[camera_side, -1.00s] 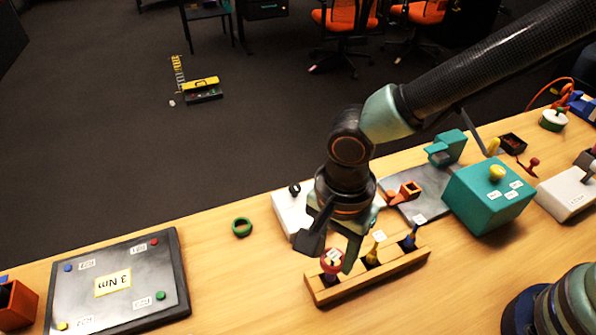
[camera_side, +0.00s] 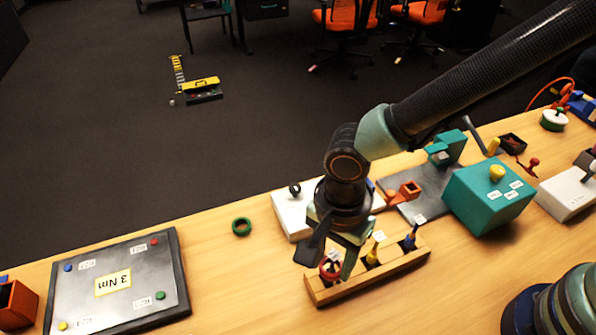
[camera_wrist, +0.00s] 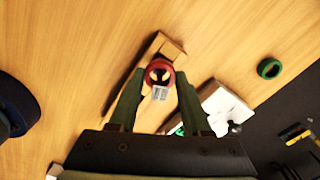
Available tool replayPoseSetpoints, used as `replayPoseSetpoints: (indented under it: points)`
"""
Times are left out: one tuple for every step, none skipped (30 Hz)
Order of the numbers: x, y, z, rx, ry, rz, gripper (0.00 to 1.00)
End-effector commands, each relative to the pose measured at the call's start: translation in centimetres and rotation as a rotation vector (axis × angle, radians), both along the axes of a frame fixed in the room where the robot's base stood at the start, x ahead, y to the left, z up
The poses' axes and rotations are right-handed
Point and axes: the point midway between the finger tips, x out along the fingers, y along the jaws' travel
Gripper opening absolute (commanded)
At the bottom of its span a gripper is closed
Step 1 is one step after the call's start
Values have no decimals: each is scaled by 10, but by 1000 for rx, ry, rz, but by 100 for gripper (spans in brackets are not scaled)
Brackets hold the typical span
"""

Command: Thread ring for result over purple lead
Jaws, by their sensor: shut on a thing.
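A red ring (camera_wrist: 148,77) sits between the fingertips of my gripper (camera_wrist: 160,78), which is shut on it. In the side view the ring (camera_side: 324,272) is at the left end of the wooden rack, around or just over the top of the leftmost lead. That lead is mostly hidden by the ring and fingers, so I cannot tell its colour now or how far the ring is down on it. A small white label (camera_wrist: 160,93) shows beside the ring. A yellow lead (camera_side: 373,254) and a blue lead (camera_side: 410,240) stand upright in the same rack.
The wooden rack (camera_side: 350,291) lies under my gripper. A green ring (camera_side: 241,227) lies on the table to the left. A white box (camera_side: 290,215) stands close behind my gripper, and a teal box (camera_side: 488,203) stands to the right.

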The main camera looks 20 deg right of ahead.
Motion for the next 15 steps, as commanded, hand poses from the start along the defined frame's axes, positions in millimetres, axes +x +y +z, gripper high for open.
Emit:
replayPoseSetpoints:
  points:
    - [0, 0, -1, -1, 1, 0, 0]
    - [0, 0, -2, -1, 1, 0, 0]
    - [0, 0, -3, -1, 0, 0, 0]
    - [0, 0, -4, -2, 1, 0, 0]
    - [0, 0, -4, -2, 1, 0, 0]
    - [0, 0, -5, -2, 1, 0, 0]
    - [0, 0, -6, -2, 1, 0, 0]
    - [0, 0, -7, -2, 1, 0, 0]
    - [0, 0, -8, -1, 1, 0, 0]
    - [0, 0, -8, -1, 1, 0, 0]
    - [0, 0, -9, -1, 1, 0, 0]
    - [0, 0, -10, -1, 1, 0, 0]
    - [0, 0, -11, -1, 1, 0, 0]
    - [0, 0, -11, -1, 1, 0, 0]
    - [0, 0, -12, -1, 1, 0, 0]
